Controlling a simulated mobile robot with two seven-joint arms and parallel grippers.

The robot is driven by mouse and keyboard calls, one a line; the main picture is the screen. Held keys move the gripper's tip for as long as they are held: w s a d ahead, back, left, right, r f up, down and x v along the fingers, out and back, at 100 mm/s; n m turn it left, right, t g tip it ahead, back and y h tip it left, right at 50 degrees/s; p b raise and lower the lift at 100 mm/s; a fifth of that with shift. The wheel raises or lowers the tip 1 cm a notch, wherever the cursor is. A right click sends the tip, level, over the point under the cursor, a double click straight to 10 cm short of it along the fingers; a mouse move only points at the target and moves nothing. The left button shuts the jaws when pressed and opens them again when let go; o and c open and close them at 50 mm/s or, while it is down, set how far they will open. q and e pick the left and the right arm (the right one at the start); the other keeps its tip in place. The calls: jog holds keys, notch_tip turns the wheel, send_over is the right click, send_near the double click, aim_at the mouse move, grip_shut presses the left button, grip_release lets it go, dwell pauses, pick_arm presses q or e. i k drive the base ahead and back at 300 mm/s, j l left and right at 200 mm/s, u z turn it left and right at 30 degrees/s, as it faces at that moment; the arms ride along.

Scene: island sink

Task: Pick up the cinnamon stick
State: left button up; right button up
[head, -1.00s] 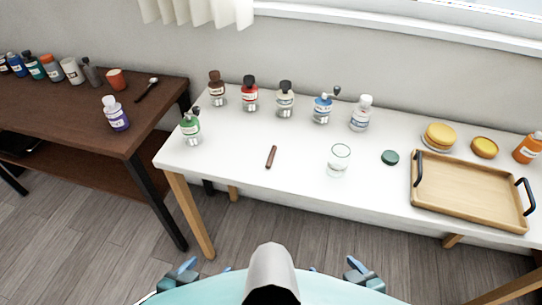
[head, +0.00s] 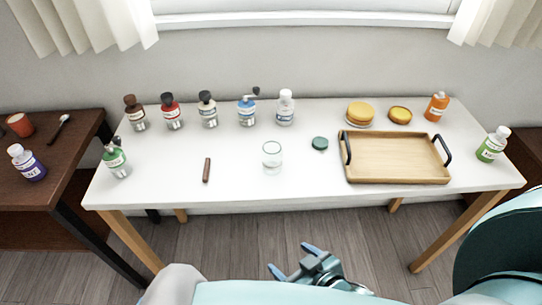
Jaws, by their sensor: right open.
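The cinnamon stick (head: 207,170) is a short brown stick lying on the white table (head: 240,185), left of the middle and near the front edge. It points roughly away from me and nothing touches it. My right gripper (head: 292,259) is low in front of the table, below and to the right of the stick, well apart from it. Its blue-tipped fingers are spread and empty. My left gripper is out of the picture.
A clear glass (head: 272,155) stands right of the stick, with a dark green lid (head: 320,144) beyond it. A wooden tray (head: 395,178) with black handles is farther right. Several bottles line the back, and a green one (head: 116,158) stands at left. Table around the stick is clear.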

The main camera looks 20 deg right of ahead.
aim_at(208, 160)
jog(key=l+u, duration=0.1)
jog(key=u, duration=0.35)
jog(key=l+u, duration=0.1)
jog(key=u, duration=0.35)
jog(key=l+u, duration=0.1)
jog(key=u, duration=0.3)
jog(key=l+u, duration=0.1)
jog(key=u, duration=0.35)
jog(key=k+l, duration=0.1)
jog(key=l, duration=0.25)
jog(key=k+l, duration=0.15)
jog(key=l, duration=0.2)
